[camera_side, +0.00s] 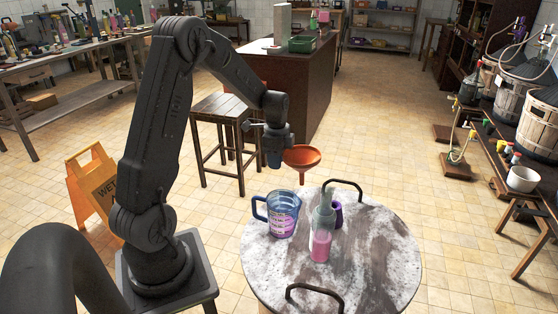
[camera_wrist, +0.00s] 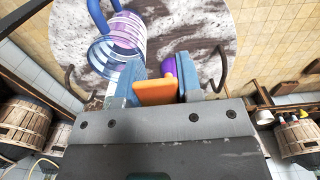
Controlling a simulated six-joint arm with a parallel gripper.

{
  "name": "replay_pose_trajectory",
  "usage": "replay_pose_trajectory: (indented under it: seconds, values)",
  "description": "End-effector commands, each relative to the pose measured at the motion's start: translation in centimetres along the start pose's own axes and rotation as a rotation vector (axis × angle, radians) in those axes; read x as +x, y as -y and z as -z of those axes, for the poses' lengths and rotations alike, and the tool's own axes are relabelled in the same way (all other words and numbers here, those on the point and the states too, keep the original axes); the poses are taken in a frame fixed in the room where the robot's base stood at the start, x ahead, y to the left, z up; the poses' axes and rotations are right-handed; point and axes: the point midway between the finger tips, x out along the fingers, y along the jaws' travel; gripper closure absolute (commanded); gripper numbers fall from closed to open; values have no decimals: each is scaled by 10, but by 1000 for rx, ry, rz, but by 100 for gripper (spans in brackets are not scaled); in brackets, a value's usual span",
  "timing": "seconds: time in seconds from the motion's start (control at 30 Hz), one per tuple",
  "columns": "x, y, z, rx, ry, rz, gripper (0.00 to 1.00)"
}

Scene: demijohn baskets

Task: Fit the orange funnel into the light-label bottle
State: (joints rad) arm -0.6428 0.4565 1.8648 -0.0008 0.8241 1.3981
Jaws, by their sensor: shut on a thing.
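My gripper (camera_side: 275,159) is shut on the orange funnel (camera_side: 302,155) and holds it in the air, wide mouth up and spout down, above the far left edge of the round table. In the wrist view, an orange piece of the funnel (camera_wrist: 155,92) sits between my two blue-grey fingers. A clear bottle (camera_side: 322,218) with pink in its lower part stands upright on the table, below and right of the funnel, apart from it. A purple object (camera_side: 338,213) is partly hidden behind the bottle; purple also shows beyond the fingers (camera_wrist: 169,66). I cannot tell which has the light label.
A blue-handled clear jug (camera_side: 283,214) with purple contents stands left of the bottle. The marbled round table (camera_side: 385,250) has two dark raised handles, one far (camera_side: 344,184) and one near (camera_side: 315,290). The table's right side is clear. A wooden stool (camera_side: 224,115) stands behind my gripper.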

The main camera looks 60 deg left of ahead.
Motion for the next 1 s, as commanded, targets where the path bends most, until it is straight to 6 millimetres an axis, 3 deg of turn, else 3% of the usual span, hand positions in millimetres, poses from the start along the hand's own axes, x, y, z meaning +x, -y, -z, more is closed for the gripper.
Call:
replay_pose_trajectory:
  seconds: [0.17, 0.37, 0.7, 1.0]
  values:
    - [-5, -2, 6, -21, -1, 1, 90]
    - [-38, -24, 40, -182, -2, 0, 90]
    - [-120, -106, 109, -641, 8, -16, 90]
    - [-176, -183, 135, -1005, 28, -23, 90]
